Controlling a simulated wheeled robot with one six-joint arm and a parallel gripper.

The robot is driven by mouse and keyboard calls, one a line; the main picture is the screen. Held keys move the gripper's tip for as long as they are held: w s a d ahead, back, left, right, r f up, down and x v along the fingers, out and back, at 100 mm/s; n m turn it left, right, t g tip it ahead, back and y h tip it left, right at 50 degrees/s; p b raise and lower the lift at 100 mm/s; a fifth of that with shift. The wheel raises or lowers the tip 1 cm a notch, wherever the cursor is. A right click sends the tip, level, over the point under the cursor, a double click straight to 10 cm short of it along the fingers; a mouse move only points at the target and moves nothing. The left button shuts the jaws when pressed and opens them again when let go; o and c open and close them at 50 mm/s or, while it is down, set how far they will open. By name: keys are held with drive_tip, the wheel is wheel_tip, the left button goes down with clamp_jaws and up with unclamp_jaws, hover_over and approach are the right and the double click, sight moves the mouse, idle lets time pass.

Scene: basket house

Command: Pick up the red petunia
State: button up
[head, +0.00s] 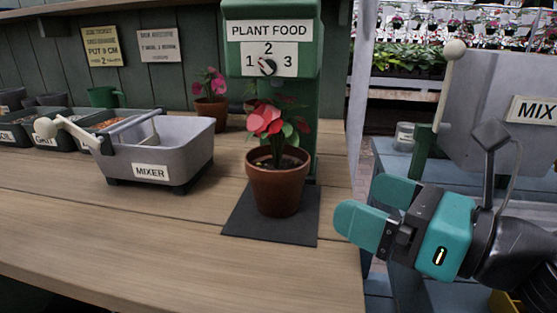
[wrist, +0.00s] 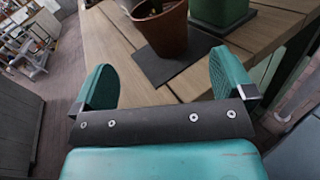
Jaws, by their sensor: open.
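The red petunia (head: 266,120) grows in a terracotta pot (head: 278,183) that stands upright on a dark mat (head: 240,222) on the wooden table, in front of the green plant food dispenser. In the wrist view, the pot (wrist: 164,32) and the dark mat (wrist: 178,68) show beyond my fingers; the flower is mostly out of frame. My gripper (head: 376,208) is open and empty, to the right of the pot and apart from it, by the table's right edge. Its two teal fingers also show in the wrist view (wrist: 165,84).
The plant food dispenser (head: 270,40) stands right behind the pot. A grey mixer tub (head: 185,150) with a handle stands to the left. A second potted pink flower (head: 210,100) is behind. A grey panel (head: 490,100) stands at the right. The front of the table (head: 130,235) is clear.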

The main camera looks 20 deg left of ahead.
sight(304, 176)
drive_tip(key=p+x, duration=0.2)
drive_tip(key=x, duration=0.6)
drive_tip(key=shift+p+x, duration=0.4)
drive_tip(key=shift+x, duration=2.35)
drive_tip(key=shift+f, duration=0.15)
drive_tip(key=c, duration=0.6)
